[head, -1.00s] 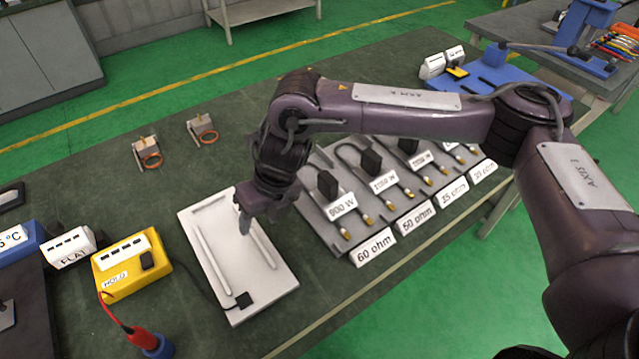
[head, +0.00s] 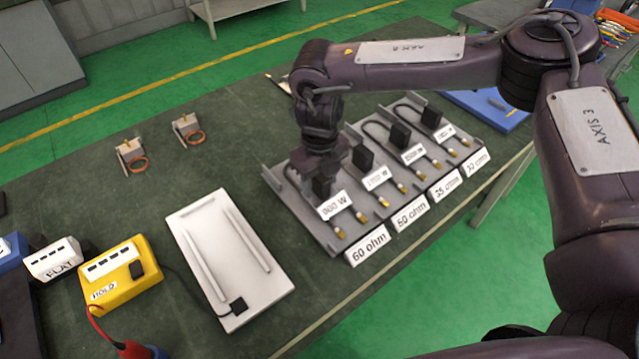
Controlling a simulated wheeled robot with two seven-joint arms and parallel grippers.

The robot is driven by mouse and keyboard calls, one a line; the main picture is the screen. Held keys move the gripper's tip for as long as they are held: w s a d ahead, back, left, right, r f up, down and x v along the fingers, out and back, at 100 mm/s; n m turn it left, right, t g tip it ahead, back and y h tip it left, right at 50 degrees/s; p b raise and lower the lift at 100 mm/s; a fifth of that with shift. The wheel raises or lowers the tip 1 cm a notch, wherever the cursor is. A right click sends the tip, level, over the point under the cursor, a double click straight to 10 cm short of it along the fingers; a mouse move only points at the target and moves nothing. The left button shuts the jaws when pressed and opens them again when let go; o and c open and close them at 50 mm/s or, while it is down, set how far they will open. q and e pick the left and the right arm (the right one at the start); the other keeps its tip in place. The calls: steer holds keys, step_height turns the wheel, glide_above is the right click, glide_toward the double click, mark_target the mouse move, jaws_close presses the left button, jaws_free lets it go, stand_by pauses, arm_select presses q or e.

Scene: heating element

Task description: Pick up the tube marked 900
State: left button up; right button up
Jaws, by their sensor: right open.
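The tube marked 900 W (head: 334,205) lies in the nearest slot of the grey rack (head: 272,182), at the rack's left end. Its white label and two brass-tipped ends show, and a black block stands behind the label. My right gripper (head: 318,172) is open and points down right at this black block. Its fingers are dark against the block, so I cannot tell whether they touch it. The gripper hides the far part of the tube. My left gripper is not in view.
A white tray (head: 205,215) with two rails lies to the left, then a yellow meter (head: 125,268). Two small clamps (head: 130,152) sit behind.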

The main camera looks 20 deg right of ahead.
steer(key=shift+f, duration=0.35)
steer(key=c, duration=1.1)
jaws_close()
steer(key=shift+r, duration=0.15)
